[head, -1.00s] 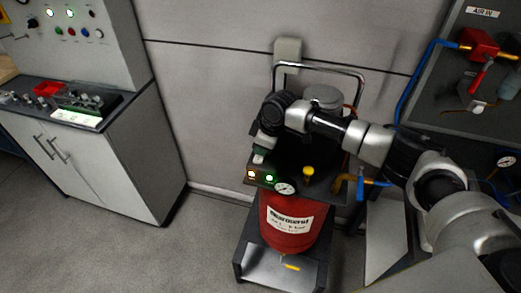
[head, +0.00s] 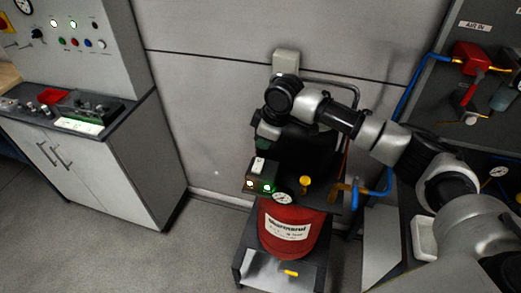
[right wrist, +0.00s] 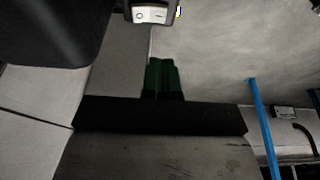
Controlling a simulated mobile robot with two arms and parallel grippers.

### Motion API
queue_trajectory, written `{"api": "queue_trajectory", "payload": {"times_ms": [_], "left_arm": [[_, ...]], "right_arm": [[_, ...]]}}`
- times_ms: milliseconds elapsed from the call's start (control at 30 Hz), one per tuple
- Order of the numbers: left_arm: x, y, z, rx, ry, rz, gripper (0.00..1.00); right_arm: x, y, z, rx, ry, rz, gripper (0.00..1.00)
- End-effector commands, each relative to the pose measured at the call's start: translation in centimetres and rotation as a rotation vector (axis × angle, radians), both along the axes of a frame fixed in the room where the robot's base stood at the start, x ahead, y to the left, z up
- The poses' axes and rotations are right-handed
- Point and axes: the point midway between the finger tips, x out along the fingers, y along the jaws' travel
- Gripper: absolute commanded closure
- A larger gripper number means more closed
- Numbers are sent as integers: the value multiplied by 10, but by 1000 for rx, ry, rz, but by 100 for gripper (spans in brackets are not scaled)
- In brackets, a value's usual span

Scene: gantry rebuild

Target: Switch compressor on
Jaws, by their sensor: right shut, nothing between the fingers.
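The compressor (head: 284,230) has a red tank on a dark stand, with a gauge (head: 282,198) in front. Its control box (head: 255,180) carries a white rocker switch (head: 259,164), an orange-white lit lamp (head: 249,184) and a green lit lamp (head: 267,188). In the right wrist view the rocker (right wrist: 150,14) shows a circle and a bar mark at the top edge. My right gripper (head: 263,143) is just above the switch. Its dark green fingers (right wrist: 162,62) are shut, empty and appear apart from the rocker. My left gripper is out of view.
A blue hose (head: 405,100) runs up the air panel at right, with a red valve (head: 470,58). A yellow knob (head: 305,183) stands beside the gauge. A grey cabinet (head: 100,170) stands at left. The floor between cabinet and compressor is clear.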

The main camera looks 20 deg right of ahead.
Motion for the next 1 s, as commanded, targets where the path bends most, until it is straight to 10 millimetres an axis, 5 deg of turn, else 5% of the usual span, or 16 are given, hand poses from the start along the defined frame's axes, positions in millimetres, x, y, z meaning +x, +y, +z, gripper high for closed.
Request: {"api": "queue_trajectory", "payload": {"times_ms": [200, 400, 833, 1000], "left_arm": [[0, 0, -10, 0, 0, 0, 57], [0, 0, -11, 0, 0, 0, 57], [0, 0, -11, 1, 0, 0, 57], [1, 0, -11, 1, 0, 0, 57]], "right_arm": [[-11, -4, 30, 1, -2, 1, 100], [-14, -5, 39, 0, 0, -1, 100], [-14, -4, 39, 1, 1, 0, 100], [-30, 13, 16, 10, 6, 25, 100]]}}
